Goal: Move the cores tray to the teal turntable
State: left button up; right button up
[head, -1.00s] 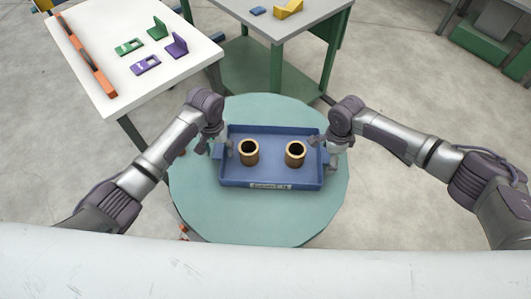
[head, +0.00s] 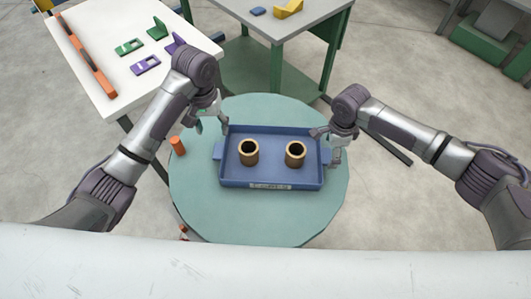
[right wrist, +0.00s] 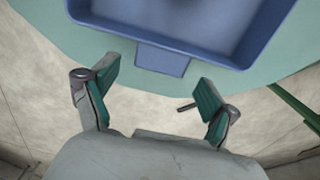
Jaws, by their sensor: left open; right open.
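The blue cores tray (head: 271,176) rests on the teal turntable (head: 262,226), with two brown hollow cores, a left one (head: 249,153) and a right one (head: 295,154), standing upright in it. My left gripper (head: 212,128) is open and empty, up and to the left of the tray, apart from it. My right gripper (head: 327,142) is open beside the tray's right end. In the right wrist view the open fingers (right wrist: 155,95) are empty, and the tray's handle tab (right wrist: 162,60) lies just beyond them, not between them.
A white table (head: 115,95) with green and purple brackets and a long orange-brown bar is at upper left. A grey-topped bench (head: 285,28) stands behind the turntable. Open floor lies to the right.

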notch_tip(320, 180, up, 8)
jog(key=shift+r, duration=0.15)
jog(key=shift+s, duration=0.1)
dwell(0.5)
